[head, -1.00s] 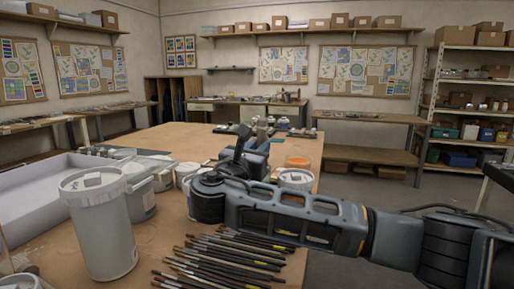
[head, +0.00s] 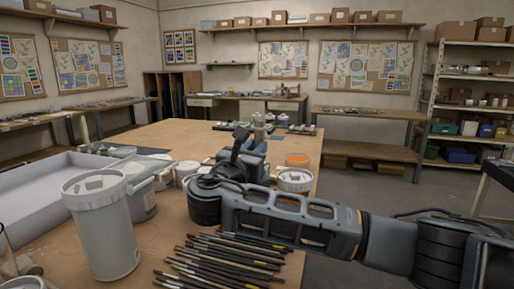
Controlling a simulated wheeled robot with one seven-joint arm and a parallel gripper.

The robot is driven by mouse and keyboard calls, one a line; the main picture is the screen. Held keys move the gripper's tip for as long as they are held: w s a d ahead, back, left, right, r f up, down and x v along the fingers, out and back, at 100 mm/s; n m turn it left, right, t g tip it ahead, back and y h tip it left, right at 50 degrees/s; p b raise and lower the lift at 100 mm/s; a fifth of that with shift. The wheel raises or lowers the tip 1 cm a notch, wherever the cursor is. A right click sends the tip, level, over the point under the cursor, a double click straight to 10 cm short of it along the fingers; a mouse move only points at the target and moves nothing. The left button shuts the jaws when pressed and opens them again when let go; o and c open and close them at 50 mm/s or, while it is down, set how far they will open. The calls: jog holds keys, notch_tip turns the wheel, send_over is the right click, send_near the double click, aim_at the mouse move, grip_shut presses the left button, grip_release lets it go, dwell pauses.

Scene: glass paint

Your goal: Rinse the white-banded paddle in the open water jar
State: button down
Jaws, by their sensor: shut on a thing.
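My gripper (head: 243,146) is over the table beyond my arm's wrist. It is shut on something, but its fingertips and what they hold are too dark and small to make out. Several dark thin sticks with pale or yellowish bands lie in a bundle (head: 222,262) at the table's near edge, below my arm. I cannot pick out the white-banded paddle. A white-rimmed round jar (head: 294,176) stands just behind my forearm, its lower part hidden. An orange-topped pot (head: 297,160) is behind it. I cannot tell which container is the open water jar.
A tall white bucket (head: 106,235) stands at the near left, beside a white tray (head: 40,190). Grey tubs (head: 142,200) stand behind the bucket. Small bottles and pots (head: 262,122) are at the table's far end. The wooden table (head: 165,138) is clear at the far left.

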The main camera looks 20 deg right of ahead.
aim_at(258, 127)
jog(key=shift+a, duration=0.3)
jog(key=shift+d+p, duration=0.5)
jog(key=shift+d, duration=0.2)
jog(key=shift+a, duration=0.7)
jog(key=shift+d+p, duration=0.35)
jog(key=shift+p, duration=0.3)
jog(key=shift+r, duration=0.1)
jog(key=shift+s+r+p, duration=0.2)
jog(key=shift+r+p, duration=1.05)
jog(key=shift+p, duration=0.05)
jog(key=shift+s+r+p, duration=0.2)
jog(key=shift+r+p, duration=1.05)
notch_tip(258, 127, up, 4)
jog(key=p, duration=0.4)
jog(key=shift+r, duration=0.2)
